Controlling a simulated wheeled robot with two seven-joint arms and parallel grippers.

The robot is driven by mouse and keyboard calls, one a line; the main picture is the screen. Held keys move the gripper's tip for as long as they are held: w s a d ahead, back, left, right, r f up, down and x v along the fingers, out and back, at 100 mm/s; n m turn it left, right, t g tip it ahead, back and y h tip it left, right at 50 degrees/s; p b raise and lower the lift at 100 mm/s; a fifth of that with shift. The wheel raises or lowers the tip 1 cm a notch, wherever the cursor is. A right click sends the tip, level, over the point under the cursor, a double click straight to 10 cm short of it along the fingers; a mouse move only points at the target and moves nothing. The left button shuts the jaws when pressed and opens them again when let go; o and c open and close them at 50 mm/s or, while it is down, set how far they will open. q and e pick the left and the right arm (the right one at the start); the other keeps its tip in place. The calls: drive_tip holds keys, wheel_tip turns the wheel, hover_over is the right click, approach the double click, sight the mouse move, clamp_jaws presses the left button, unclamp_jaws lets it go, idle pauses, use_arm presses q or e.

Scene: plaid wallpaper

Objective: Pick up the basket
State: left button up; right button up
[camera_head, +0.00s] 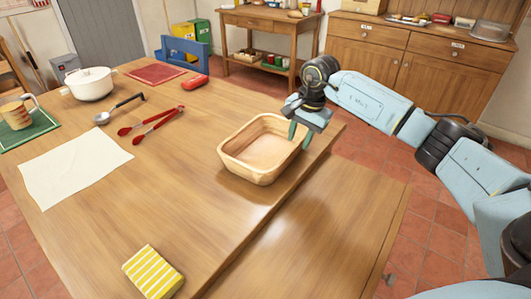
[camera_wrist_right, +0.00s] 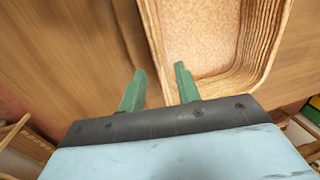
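A light tan, rounded rectangular basket (camera_head: 238,168) stands upright and empty on the wooden table (camera_head: 180,205), near the table's right side. My right gripper (camera_head: 299,137) points down at the basket's right rim. In the right wrist view the basket (camera_wrist_right: 265,42) fills the upper right. The gripper's green fingers (camera_wrist_right: 160,72) are apart, one outside the basket's wall and one on its inner side. The wall runs between them, with gaps visible, so the gripper is open. My left gripper is not in view.
Red tongs (camera_head: 152,121), a ladle (camera_head: 118,108) and a white cloth (camera_head: 75,175) lie left of the basket. A yellow striped block (camera_head: 152,272) lies in front. Table around the basket is clear.

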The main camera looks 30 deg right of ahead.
sight(296, 146)
drive_tip(key=f, duration=0.3)
drive_tip(key=w+f+b, duration=0.1)
drive_tip(key=shift+a+f, duration=0.25)
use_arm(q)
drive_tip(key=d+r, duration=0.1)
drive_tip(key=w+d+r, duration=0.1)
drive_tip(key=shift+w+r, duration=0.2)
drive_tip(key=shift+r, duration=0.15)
use_arm(e)
clamp_jaws()
